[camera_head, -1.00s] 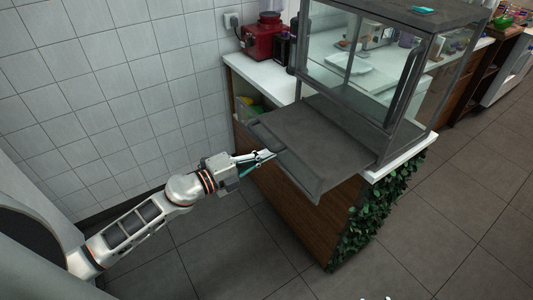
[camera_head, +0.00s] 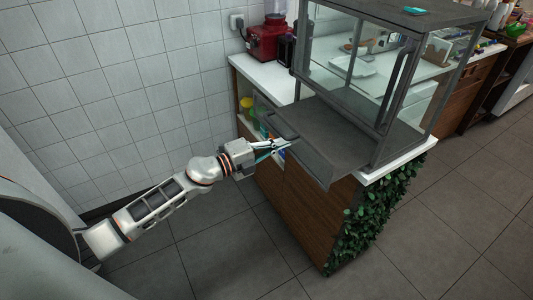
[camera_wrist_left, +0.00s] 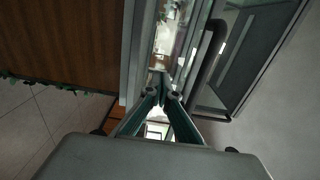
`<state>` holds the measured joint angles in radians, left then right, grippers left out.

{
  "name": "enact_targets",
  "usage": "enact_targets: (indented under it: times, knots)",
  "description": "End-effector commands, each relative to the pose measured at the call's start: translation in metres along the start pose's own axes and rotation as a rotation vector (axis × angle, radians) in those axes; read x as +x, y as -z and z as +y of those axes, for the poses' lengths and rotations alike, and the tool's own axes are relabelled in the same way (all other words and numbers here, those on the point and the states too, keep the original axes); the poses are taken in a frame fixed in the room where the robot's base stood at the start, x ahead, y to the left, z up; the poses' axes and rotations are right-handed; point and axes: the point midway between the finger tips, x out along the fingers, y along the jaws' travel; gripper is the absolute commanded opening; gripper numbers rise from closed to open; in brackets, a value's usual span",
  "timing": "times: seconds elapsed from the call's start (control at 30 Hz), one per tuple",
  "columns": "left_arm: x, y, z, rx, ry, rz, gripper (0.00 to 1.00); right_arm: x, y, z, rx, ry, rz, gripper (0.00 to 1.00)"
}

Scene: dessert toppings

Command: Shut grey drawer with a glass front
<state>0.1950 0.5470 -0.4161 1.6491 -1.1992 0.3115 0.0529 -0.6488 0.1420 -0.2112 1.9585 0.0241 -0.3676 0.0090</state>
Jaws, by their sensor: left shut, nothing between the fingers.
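The grey drawer (camera_head: 307,160) with a glass front sticks out partway from the lower part of the grey glass display case (camera_head: 365,65). Its front panel hangs over the counter's front edge. My right gripper is not in view.
The case stands on a white counter (camera_head: 262,75) with wooden sides. A red appliance (camera_head: 268,40) is at the back left. Green leaves (camera_head: 362,225) hang down the counter's right corner. Open tiled floor (camera_head: 220,240) lies in front; a tiled wall is at left.

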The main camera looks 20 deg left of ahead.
Motion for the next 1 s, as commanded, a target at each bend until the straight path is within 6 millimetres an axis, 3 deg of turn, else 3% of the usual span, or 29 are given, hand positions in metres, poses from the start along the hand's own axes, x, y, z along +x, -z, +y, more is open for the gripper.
enact_targets:
  times: [0.17,0.33,0.6,0.8,1.0]
  knots:
    - [0.032,-0.003,-0.003,0.000,0.002,0.001,0.00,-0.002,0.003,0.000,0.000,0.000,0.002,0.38]
    - [0.082,-0.003,-0.003,0.000,0.004,0.001,0.00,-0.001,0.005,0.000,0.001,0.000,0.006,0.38]
    - [0.144,-0.003,0.001,0.000,0.001,0.000,0.00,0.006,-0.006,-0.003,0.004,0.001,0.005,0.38]
    - [0.167,-0.004,0.002,-0.001,-0.001,0.000,0.00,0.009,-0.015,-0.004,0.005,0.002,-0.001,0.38]
    - [0.174,-0.003,0.000,0.001,0.000,0.000,0.00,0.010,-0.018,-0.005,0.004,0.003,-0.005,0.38]
